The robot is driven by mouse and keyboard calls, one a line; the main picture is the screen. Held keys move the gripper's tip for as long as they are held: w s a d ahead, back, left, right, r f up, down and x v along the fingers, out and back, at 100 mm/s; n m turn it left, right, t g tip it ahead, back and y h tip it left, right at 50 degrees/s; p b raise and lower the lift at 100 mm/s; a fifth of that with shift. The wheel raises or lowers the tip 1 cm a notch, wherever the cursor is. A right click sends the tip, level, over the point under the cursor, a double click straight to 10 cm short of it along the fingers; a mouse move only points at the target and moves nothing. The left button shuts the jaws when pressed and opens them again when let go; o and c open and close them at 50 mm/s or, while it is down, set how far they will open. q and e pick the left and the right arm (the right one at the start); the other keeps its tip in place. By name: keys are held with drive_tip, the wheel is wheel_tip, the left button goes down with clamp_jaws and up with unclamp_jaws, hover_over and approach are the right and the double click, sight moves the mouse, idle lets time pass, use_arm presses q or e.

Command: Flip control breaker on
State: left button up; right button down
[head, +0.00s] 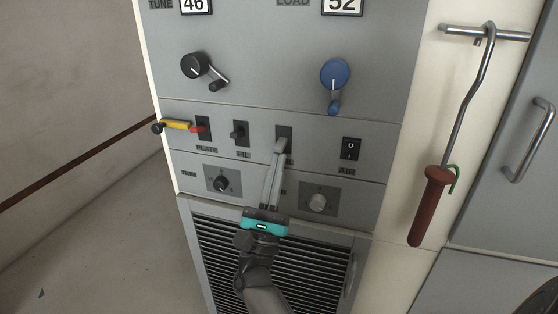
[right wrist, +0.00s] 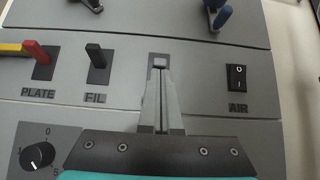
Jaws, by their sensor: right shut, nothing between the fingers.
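The control breaker (head: 284,130) is the dark switch plate between the FIL and AIR switches on the grey rack panel. Its label and most of its lever are hidden behind my right gripper (head: 280,146). The right gripper is shut and empty, with its fingertips at or just in front of this breaker; I cannot tell whether they touch. In the right wrist view the closed fingertips (right wrist: 160,63) cover the breaker. I cannot tell the breaker's position. My left gripper is not in view.
The PLATE breaker (head: 204,128), with a yellow and red bar, and the FIL breaker (head: 240,134) are to the left. The AIR rocker (head: 350,149) is to the right. Knobs sit below, cranks above. A red-handled hook (head: 431,205) hangs at right.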

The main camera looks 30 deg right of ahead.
drive_tip(key=shift+s+a+r+g+y+p, duration=0.2)
drive_tip(key=shift+r+g+y+p, duration=0.15)
drive_tip(key=shift+p, duration=0.35)
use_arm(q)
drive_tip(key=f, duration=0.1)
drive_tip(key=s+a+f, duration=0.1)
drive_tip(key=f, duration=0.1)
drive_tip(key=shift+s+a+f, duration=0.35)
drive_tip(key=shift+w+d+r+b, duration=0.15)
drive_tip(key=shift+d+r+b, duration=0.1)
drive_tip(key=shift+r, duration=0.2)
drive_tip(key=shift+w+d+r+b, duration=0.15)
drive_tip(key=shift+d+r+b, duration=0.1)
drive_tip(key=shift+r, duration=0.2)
use_arm(e)
drive_tip(key=v, duration=1.2)
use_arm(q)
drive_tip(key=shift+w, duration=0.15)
use_arm(e)
drive_tip(key=shift+r, duration=0.1)
